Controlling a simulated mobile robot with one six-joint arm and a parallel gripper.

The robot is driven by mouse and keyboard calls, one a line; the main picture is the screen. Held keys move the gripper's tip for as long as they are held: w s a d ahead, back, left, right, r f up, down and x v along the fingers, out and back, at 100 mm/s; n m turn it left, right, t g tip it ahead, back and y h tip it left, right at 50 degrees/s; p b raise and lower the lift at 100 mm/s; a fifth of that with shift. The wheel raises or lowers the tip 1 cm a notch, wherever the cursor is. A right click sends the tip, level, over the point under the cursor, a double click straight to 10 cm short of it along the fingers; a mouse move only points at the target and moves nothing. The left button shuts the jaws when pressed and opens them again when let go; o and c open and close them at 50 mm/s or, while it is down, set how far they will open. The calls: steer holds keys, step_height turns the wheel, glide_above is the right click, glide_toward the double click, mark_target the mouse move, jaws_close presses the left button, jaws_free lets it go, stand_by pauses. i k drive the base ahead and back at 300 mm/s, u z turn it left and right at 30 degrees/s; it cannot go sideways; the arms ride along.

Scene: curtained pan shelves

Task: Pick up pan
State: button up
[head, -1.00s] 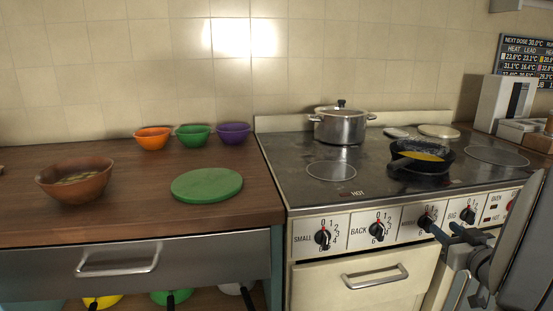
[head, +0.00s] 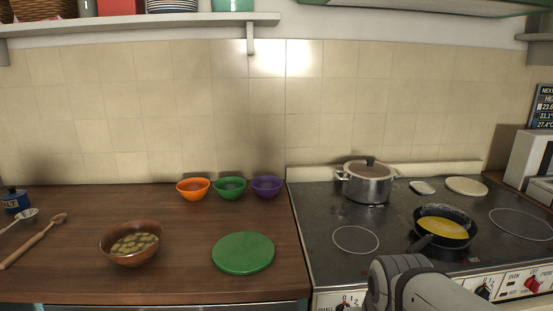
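A black frying pan (head: 455,213) sits on the stove, on its right half. It holds something yellow, and its short black handle points to the lower left. A grey part of my arm shows at the bottom centre-right, in front of the stove and below the pan. My gripper's fingers cannot be made out, and nothing is seen touching the pan. Pans below the counter, if any, are out of this view.
A lidded steel pot (head: 368,187) stands at the stove's back left. On the counter (head: 190,270) are a brown bowl (head: 117,254), a green board (head: 243,253) and small orange, green and purple bowls. A shelf (head: 150,20) hangs above.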

mark_target(445, 224)
steer(key=u, duration=1.4)
steer(key=k, duration=0.55)
steer(key=z, duration=1.9)
steer(key=i, duration=0.2)
steer(key=z, duration=0.5)
